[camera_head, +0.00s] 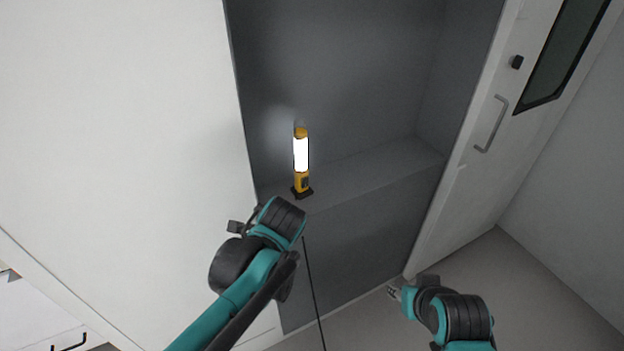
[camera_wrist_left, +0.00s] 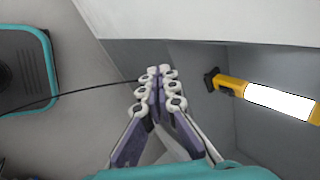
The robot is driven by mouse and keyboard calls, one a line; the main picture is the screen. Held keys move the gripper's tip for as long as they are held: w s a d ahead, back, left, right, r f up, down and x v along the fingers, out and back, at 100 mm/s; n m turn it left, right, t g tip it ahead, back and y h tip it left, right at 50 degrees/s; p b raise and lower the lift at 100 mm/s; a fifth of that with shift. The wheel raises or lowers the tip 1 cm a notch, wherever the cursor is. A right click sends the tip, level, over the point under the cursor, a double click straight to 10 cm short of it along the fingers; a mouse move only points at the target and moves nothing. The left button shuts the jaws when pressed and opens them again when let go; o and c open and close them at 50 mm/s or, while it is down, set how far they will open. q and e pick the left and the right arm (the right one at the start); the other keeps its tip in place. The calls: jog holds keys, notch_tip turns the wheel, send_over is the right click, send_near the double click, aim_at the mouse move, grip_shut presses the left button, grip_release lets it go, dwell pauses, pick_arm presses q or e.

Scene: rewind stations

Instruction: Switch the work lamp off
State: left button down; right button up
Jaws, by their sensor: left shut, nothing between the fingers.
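The work lamp (camera_head: 301,155) stands upright on a grey ledge in a recess. It has a yellow body, a dark foot and a white tube that glows, so it is lit. A dark patch, perhaps its switch, shows low on the yellow body. In the left wrist view the lamp (camera_wrist_left: 275,100) lies across the right side. My left gripper (camera_wrist_left: 160,78) is shut and empty, its fingertips apart from the lamp's foot. In the head view its fingers are hidden behind my left wrist, just below the lamp. My right gripper (camera_head: 394,292) is low, away from the lamp; its jaws are too small to judge.
The grey ledge (camera_head: 375,165) is bare right of the lamp. A thin black cable (camera_head: 312,285) hangs below it. A white panel (camera_head: 120,120) borders the recess on the left. A white door (camera_head: 478,175) with a grey handle (camera_head: 494,125) stands at the right.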

pick_arm(q)
jog(key=w+d+r+m+t+y+p, duration=0.2)
jog(key=w+d+m+p, duration=0.4)
jog(key=w+d+m, duration=0.5)
jog(key=d+m+y, duration=0.1)
jog(key=d+m, duration=0.2)
jog(key=d, duration=0.1)
jog(key=shift+m, duration=0.4)
jog(key=shift+w+f, duration=0.1)
jog(key=shift+w, duration=0.05)
